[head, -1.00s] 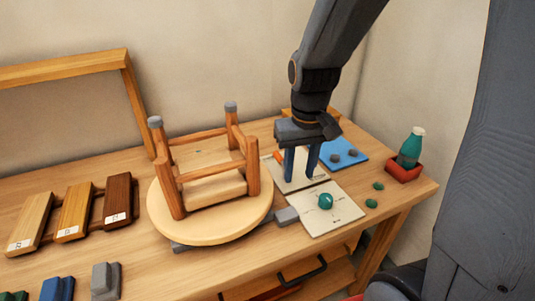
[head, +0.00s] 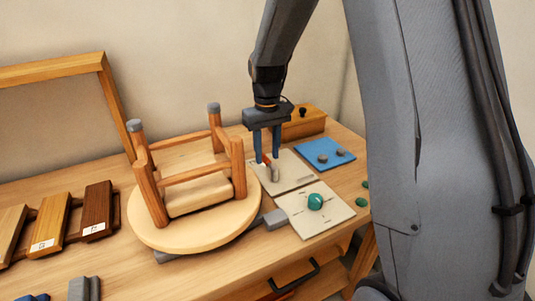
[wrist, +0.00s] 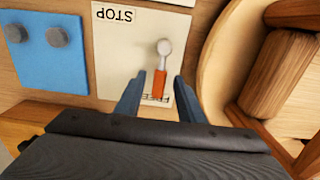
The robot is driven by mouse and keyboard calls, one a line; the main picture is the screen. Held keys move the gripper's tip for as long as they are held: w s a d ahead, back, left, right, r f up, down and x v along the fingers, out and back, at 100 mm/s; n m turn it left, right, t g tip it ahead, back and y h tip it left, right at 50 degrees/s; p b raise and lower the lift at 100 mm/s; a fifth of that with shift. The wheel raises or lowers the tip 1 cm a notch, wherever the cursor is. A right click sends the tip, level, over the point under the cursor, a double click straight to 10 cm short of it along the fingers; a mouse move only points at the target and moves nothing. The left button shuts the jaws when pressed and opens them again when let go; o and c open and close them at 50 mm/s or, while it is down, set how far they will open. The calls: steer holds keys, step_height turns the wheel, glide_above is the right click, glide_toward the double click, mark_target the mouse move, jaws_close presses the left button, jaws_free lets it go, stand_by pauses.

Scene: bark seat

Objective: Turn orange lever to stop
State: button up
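The orange lever (wrist: 159,84) has a grey round pivot (wrist: 164,47) and lies on a pale plate (wrist: 118,62). In the wrist view the plate reads STOP, upside down, at the pivot side. The lever's orange end points the other way, over a partly hidden label that seems to read FREE. My gripper (head: 267,159) is open, one finger on each side of the orange end. It also shows in the wrist view (wrist: 160,78), with gaps between both fingers and the lever. I cannot tell the fingertips' height above the plate.
An upturned stool (head: 140,225) stands close to the left of the plate. A second plate with a teal knob (head: 315,202) lies in front. A blue plate with two grey knobs (head: 313,148) and a wooden box (head: 305,122) are to the right and behind.

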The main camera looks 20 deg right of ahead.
steer(key=shift+f, duration=0.65)
jaws_close()
